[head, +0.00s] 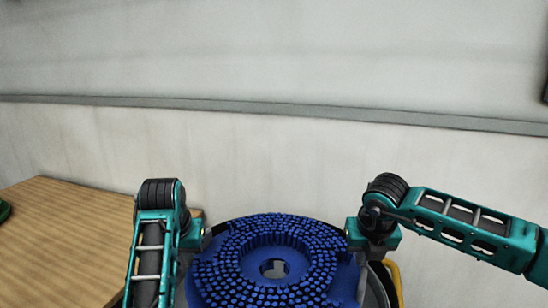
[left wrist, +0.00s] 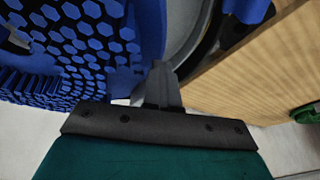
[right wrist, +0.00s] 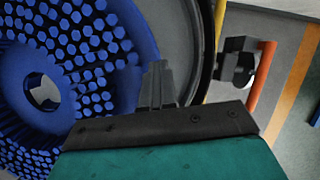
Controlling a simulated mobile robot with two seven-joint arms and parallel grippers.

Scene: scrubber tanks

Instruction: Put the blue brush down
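The blue brush (head: 225,277) is a round disc with short bristles facing up and a hole in its middle. It is at the bottom centre of the head view and fills the left side of both wrist views. My left gripper (head: 206,238) is at its left edge; in the left wrist view the fingers (left wrist: 162,85) are close together against a blue edge piece. My right gripper (head: 350,234) is at its right edge, its fingers (right wrist: 158,86) likewise together at the rim. Both appear shut on the brush, though the contact is partly hidden.
A round grey container with a black rim (right wrist: 207,45) shows behind and beside the brush. A yellow bar (head: 394,282) stands at its right. A wooden table (head: 60,240) with a green object (head: 4,209) is at the left. A pale wall is behind.

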